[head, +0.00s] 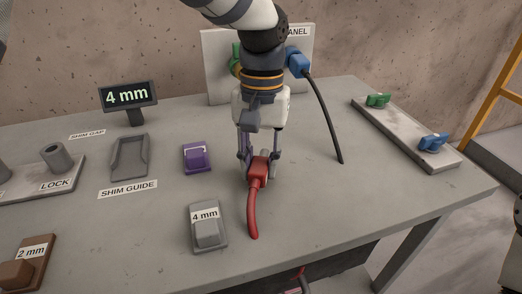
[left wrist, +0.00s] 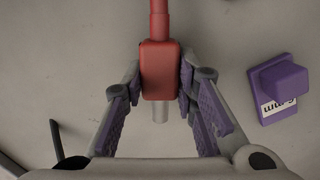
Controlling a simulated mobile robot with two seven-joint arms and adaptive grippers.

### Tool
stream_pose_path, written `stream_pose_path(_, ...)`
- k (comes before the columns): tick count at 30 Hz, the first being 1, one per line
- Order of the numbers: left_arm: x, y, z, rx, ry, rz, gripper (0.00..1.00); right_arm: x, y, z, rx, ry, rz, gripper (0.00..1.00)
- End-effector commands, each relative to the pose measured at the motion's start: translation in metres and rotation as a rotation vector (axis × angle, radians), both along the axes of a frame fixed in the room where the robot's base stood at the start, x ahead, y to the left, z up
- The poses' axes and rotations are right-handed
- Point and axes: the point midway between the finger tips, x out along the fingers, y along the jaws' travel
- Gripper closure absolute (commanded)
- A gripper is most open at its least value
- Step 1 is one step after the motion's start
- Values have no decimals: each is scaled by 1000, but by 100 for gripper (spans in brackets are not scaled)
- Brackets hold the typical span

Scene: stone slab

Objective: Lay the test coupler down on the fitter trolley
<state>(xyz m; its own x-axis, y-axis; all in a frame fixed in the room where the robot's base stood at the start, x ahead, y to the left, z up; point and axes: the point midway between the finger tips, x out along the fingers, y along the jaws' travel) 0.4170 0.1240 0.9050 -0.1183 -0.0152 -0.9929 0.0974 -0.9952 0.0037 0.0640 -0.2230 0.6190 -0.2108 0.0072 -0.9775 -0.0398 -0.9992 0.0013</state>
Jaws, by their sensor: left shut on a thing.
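A red coupler (head: 258,170) with a short thick red cable (head: 253,212) is held by my left gripper (head: 258,160) over the middle of the grey table. In the left wrist view the red body (left wrist: 160,70) sits between the fingers (left wrist: 162,85), with a pale clear tip pointing toward the palm and the cable running away. I cannot tell whether it touches the table. No label marks the fitter trolley; a grey surface with a yellow frame (head: 497,75) stands past the table's right end, and I cannot tell if that is it.
A purple shim block (head: 197,158) and a grey 4 mm block (head: 208,230) are close left of the gripper. Behind stands a panel (head: 220,60) with a blue plug (head: 298,63) and hanging black cable. A rail (head: 405,135) holds green and blue pieces at right.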

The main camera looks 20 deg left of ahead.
Motion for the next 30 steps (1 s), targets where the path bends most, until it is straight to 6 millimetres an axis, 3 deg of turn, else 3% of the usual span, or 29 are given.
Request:
stream_pose_path(29,0,0,-11,-1,-2,0,100,1,0,1,0,-3,0,60)
stream_pose_path(30,0,0,-11,-1,-3,0,69,1,0,1,0,-3,0,60)
